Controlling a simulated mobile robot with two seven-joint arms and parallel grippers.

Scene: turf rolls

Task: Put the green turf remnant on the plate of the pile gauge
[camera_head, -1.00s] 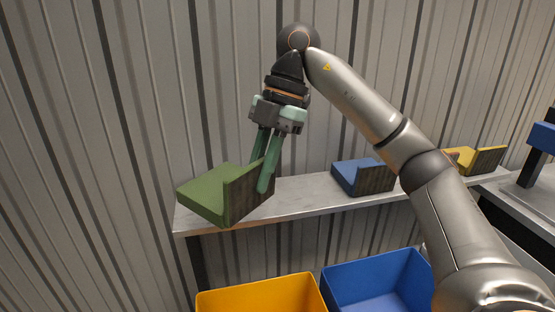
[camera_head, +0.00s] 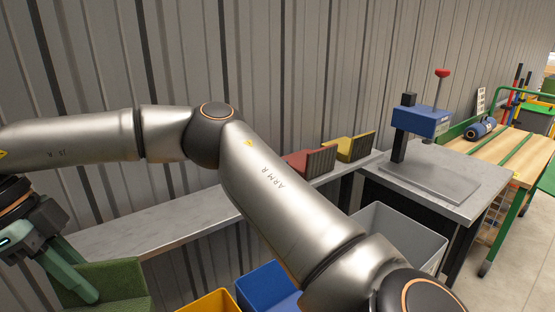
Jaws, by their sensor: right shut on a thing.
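The green turf remnant (camera_head: 118,281) is an L-shaped piece at the lower left, cut off by the bottom edge. My right gripper (camera_head: 82,287) is shut on its upright part and holds it in front of the shelf's left end. The pile gauge (camera_head: 421,120) stands at the right on a grey table, with a blue head, a dark post and a red knob. Its flat grey plate (camera_head: 440,186) lies below the head and looks bare. My left gripper is not in view.
A grey shelf (camera_head: 150,219) runs along the corrugated wall. Red (camera_head: 309,162) and yellow (camera_head: 354,146) remnants sit on it; my right arm hides part of it. Yellow (camera_head: 212,303), blue (camera_head: 266,287) and grey (camera_head: 402,232) bins stand below. A wooden workbench (camera_head: 492,148) is further right.

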